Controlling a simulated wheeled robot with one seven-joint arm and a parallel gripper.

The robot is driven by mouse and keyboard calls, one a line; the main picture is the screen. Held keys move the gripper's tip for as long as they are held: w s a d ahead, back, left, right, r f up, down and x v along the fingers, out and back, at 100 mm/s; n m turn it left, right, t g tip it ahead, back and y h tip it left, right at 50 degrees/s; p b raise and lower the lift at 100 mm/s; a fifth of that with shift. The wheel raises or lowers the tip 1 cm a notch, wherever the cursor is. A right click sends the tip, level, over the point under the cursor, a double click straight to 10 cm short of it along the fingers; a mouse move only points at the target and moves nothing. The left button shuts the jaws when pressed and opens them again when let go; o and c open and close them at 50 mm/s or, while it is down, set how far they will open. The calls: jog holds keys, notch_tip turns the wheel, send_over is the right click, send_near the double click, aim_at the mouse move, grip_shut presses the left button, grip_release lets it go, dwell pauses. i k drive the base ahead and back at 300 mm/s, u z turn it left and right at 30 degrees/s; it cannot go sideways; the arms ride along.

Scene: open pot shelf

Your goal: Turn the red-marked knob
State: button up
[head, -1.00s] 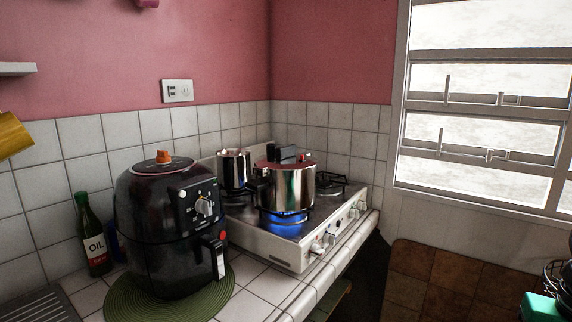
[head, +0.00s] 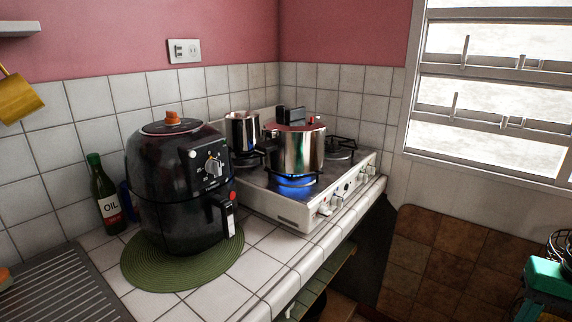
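A white gas stove (head: 277,210) stands on the tiled counter in the head view. Its front panel carries several pale knobs, two at the near end (head: 330,204) and others at the far end (head: 368,173). Small red spots show near the knobs, but they are too small to tell which knob is marked. A blue flame (head: 292,180) burns under a steel pot (head: 297,152) on the front burner. My gripper is not in view.
A black air fryer (head: 175,190) with its own dial stands left of the stove on a green round mat (head: 140,277). A smaller steel pot (head: 242,131) sits on a rear burner. A green object (head: 550,276) is at the right edge.

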aim_at(323, 212)
jog(key=u, duration=0.45)
jog(key=k, duration=1.25)
jog(key=z, duration=0.95)
jog(key=i, duration=1.05)
jog(key=u, duration=0.05)
